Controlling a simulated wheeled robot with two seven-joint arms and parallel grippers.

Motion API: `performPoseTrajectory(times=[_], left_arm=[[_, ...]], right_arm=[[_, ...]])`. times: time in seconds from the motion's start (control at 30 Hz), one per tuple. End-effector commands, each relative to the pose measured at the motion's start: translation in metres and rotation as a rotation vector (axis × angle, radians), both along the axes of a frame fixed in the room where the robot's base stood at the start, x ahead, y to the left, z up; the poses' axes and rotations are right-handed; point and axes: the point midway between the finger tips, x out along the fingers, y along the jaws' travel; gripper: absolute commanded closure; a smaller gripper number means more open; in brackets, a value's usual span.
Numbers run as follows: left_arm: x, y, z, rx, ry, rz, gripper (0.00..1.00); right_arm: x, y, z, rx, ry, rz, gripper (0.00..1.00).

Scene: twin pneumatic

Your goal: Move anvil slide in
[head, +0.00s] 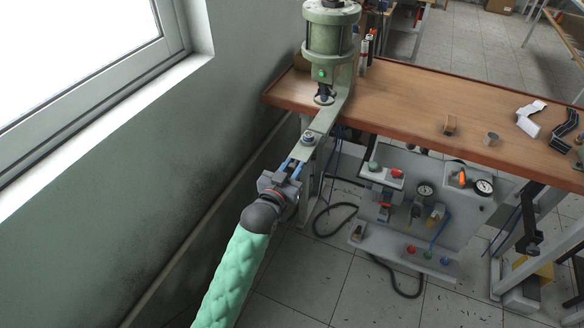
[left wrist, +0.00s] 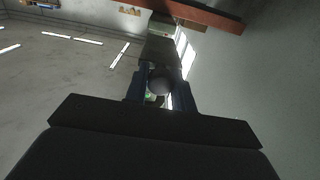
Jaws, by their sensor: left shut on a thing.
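The pneumatic press (head: 329,45) is pale green and stands at the left end of the bench. Its anvil slide (head: 325,120) is a flat pale green bar sticking out from under the ram, past the bench edge, toward me. A small round metal anvil (head: 308,138) sits on its outer part. My left gripper (head: 296,160) has its blue fingers at the slide's near end, shut on it. In the left wrist view a round grey knob (left wrist: 158,82) shows between the blue fingers, with the dark slide behind it. The exact contact is partly hidden. My right gripper is not in view.
The wall and window are close on the left.

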Motion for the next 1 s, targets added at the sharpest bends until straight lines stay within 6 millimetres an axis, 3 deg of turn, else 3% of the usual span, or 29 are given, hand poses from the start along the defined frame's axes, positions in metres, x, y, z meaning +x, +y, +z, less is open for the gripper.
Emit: performPoseTrajectory(times=[0.43,0.63,0.8,1.0], left_arm=[[0.072,-0.031,0.0,0.0,-0.001,0.0,1.0],[0.104,-0.045,-0.001,0.001,-0.001,0.0,1.0],[0.117,-0.051,-0.001,0.001,0.0,0.0,1.0],[0.119,-0.052,0.001,0.001,-0.001,0.0,1.0]], right_arm=[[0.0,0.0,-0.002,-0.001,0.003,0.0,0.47],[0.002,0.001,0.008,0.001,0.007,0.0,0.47],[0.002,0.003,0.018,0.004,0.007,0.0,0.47],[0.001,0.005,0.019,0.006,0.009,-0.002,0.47]])
